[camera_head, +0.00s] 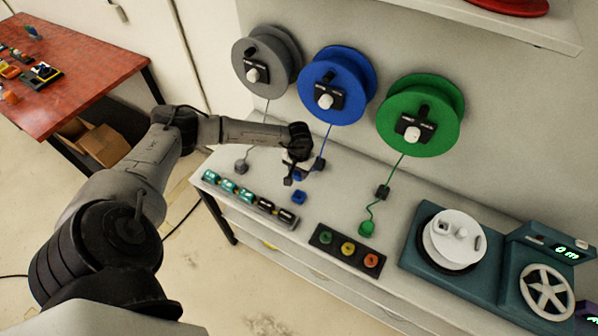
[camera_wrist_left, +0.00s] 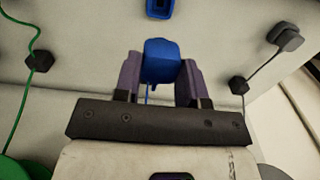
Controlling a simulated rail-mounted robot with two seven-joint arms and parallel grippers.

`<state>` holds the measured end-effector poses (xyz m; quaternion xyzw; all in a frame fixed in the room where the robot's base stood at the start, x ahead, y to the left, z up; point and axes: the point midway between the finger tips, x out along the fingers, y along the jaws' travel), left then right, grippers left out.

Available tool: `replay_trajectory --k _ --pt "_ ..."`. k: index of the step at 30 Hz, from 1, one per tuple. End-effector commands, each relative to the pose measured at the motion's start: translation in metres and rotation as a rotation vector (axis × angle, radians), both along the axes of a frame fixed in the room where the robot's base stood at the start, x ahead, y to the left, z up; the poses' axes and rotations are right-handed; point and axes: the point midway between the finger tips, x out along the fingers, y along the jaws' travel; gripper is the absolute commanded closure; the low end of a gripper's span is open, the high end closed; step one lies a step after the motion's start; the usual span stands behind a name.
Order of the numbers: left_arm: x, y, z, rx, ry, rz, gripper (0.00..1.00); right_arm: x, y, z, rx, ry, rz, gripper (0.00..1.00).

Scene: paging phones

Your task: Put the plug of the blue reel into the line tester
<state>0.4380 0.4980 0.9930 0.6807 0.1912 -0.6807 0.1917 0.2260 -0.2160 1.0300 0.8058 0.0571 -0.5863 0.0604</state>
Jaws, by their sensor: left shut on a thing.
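The blue reel (camera_head: 338,85) hangs on the wall between a grey and a green one, and its blue line runs down to the bench. My left gripper (camera_head: 292,180) is low over the bench below the reels. In the left wrist view its purple fingers are shut on the blue plug (camera_wrist_left: 161,62). The plug is mostly hidden in the head view. A small blue block with a dark opening (camera_head: 299,197) sits just in front of the gripper. It also shows at the top of the wrist view (camera_wrist_left: 160,7) and may be the line tester; the plug is apart from it.
A grey plug (camera_head: 241,167) and a green plug (camera_head: 367,229) lie on the bench on their lines. A strip of several connectors (camera_head: 247,197) lies along the front edge. A black box with three coloured rings (camera_head: 347,249) and a teal machine (camera_head: 420,262) stand to the right.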

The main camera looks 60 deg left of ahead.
Motion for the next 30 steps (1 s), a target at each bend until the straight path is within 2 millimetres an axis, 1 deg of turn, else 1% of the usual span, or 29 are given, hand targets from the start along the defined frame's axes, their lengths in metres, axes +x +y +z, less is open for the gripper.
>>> replay_trajectory --k 1,30 --pt "0.000 0.000 0.007 0.001 -0.001 0.000 0.79 0.000 0.000 0.005 0.001 0.000 -0.001 0.57" --pt "0.000 0.001 0.081 0.001 0.000 0.000 0.79 0.000 -0.003 0.045 -0.009 0.000 0.005 0.57"
